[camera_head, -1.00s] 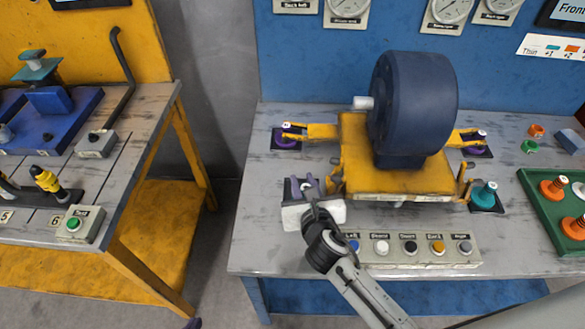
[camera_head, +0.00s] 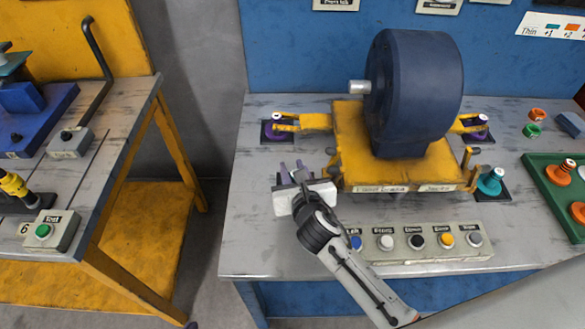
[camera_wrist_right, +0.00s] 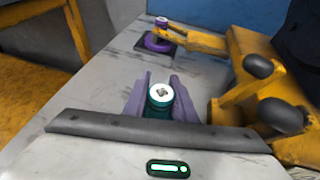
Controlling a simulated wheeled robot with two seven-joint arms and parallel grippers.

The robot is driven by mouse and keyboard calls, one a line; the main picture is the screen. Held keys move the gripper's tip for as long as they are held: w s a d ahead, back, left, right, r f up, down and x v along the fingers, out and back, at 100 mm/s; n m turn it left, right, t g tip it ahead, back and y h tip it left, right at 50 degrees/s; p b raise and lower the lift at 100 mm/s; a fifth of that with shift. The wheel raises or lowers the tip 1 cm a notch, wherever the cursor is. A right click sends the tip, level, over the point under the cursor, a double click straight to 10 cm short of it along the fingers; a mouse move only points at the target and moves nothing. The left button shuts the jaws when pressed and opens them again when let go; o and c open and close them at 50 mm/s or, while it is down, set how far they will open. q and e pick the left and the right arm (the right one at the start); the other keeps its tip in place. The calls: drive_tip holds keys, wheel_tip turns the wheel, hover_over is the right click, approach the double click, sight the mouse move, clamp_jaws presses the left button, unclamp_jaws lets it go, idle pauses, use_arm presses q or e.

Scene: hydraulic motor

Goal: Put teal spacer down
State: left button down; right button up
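A teal spacer (camera_wrist_right: 157,110) with a white round top stands between the purple fingers of my right gripper (camera_wrist_right: 160,100) in the right wrist view. The fingers lie close against it on both sides. In the head view, my right gripper (camera_head: 292,172) is over the table at the front left corner of the yellow motor base; the spacer cannot be made out there. I cannot tell whether its underside touches the table. A second teal spacer (camera_head: 490,182) stands on a dark pad at the base's front right. Only a purple tip of my left gripper (camera_head: 192,325) shows at the bottom edge.
The dark blue motor (camera_head: 415,90) sits on the yellow base (camera_head: 400,172). Purple spacers (camera_head: 276,131) stand at its rear feet. A button panel (camera_head: 415,243) lies just right of my right gripper. A green tray (camera_head: 540,175) is at far right. The table's left front is clear.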

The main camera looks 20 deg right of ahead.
drive_tip(key=o, duration=0.3)
drive_tip(key=shift+r, duration=0.2)
drive_tip(key=p+v, duration=0.1)
drive_tip(key=v, duration=0.6)
drive_tip(key=shift+s, duration=0.25)
